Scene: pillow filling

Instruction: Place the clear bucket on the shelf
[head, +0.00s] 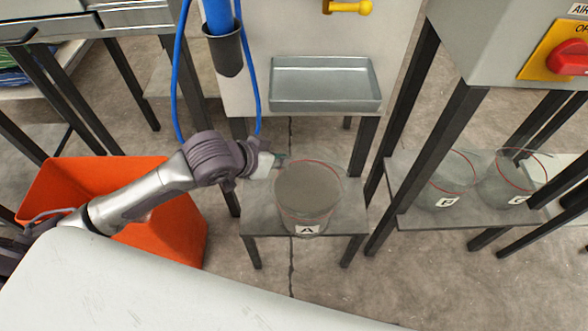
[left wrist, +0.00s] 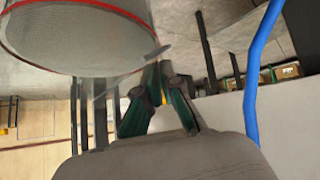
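The clear bucket (head: 307,208) is a see-through grey pail with a red ring and a label A. It stands upright over the low shelf (head: 259,223) in the middle of the head view, its base close to the shelf's front edge. I cannot tell whether its base touches the shelf. My left gripper (head: 282,160) reaches in from the left to the bucket's rim. In the left wrist view, its fingertips (left wrist: 157,70) come together at the handle mount beside the bucket (left wrist: 75,35) and appear shut on it. My right gripper is not in view.
Two similar labelled buckets (head: 452,180) (head: 508,182) stand on a shelf at the right. An orange bin (head: 170,232) is at the left. A metal tray (head: 325,92) and a blue hose (head: 178,90) are behind. Dark table legs flank the low shelf.

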